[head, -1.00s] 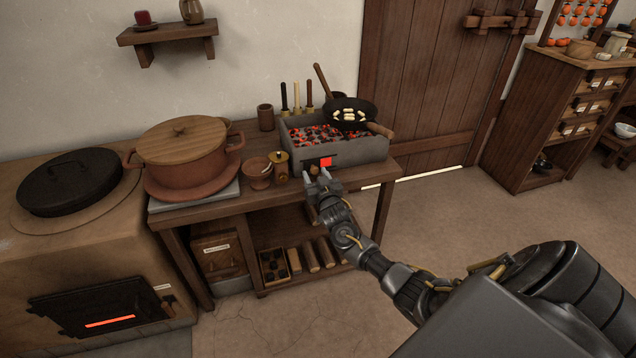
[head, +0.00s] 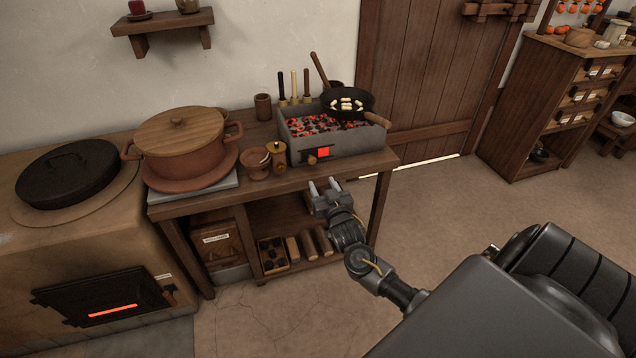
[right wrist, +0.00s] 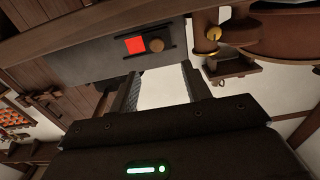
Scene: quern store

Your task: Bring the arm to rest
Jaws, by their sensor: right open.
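My right gripper (head: 325,186) is open and empty in the head view. It is in front of the wooden table (head: 215,199), below the stone brazier (head: 342,146) on the tabletop. In the right wrist view, the two open fingers (right wrist: 160,88) show with only a pale surface between them. The brazier front (right wrist: 90,70) with its red square and round knob shows past the fingers, apart from them. My left gripper is not in view.
The brazier holds glowing coals and a black pan (head: 348,103). A lidded clay pot (head: 190,157), a small bowl (head: 255,165) and a brass grinder (head: 277,154) stand left of it. A clay stove (head: 60,240) is at the left. Floor (head: 440,215) is clear at the right.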

